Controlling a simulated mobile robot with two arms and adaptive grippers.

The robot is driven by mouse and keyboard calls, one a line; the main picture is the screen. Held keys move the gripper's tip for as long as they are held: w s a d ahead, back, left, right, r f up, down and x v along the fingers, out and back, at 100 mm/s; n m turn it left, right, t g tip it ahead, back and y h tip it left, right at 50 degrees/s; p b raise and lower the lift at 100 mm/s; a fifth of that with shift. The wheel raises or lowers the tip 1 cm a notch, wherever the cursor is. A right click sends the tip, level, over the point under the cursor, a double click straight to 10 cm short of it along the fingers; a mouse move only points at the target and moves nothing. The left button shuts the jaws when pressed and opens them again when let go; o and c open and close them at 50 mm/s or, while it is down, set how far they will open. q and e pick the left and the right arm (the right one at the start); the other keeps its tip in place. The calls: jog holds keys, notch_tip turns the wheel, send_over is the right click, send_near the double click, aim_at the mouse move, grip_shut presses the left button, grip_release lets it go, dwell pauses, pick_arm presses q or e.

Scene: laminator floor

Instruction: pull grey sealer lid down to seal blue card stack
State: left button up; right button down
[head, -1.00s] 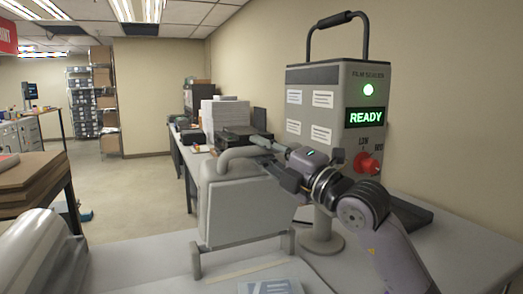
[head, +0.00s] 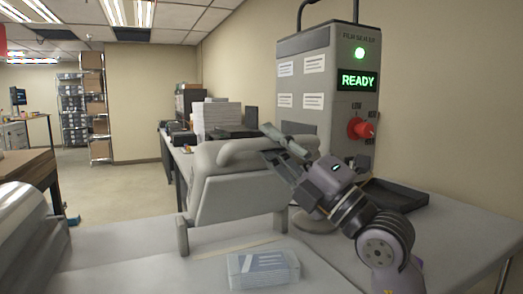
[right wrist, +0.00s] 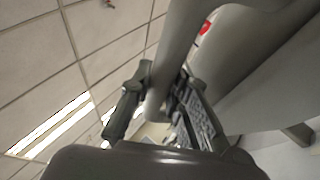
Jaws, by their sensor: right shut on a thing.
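The grey sealer lid (head: 240,197) stands raised and leaning at a steep angle over the white work surface. Its thick grey handle bar (head: 238,150) runs along its top edge. My right gripper (head: 272,143) is shut on the right end of this handle. In the right wrist view the grey bar (right wrist: 158,95) passes between the two fingers of the gripper (right wrist: 167,108). The blue card stack (head: 263,269), pale blue with white markings, lies flat on the surface in front of the lid, apart from it. My left gripper is not in view.
The film sealer cabinet (head: 318,100) with a green READY sign and red knob (head: 360,129) stands behind my right arm. A black tray (head: 395,194) lies to the right. A shiny roll (head: 30,235) is at the left. Brown boards (head: 22,175) stand farther left.

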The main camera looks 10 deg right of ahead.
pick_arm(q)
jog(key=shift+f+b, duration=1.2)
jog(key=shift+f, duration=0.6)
pick_arm(e)
jog(key=s+d+f, duration=0.1)
jog(key=s+f, duration=0.4)
jog(key=f, duration=0.2)
jog(key=shift+s+d+f+y, duration=0.25)
jog(key=shift+d+f+y, duration=0.1)
jog(key=shift+y, duration=0.05)
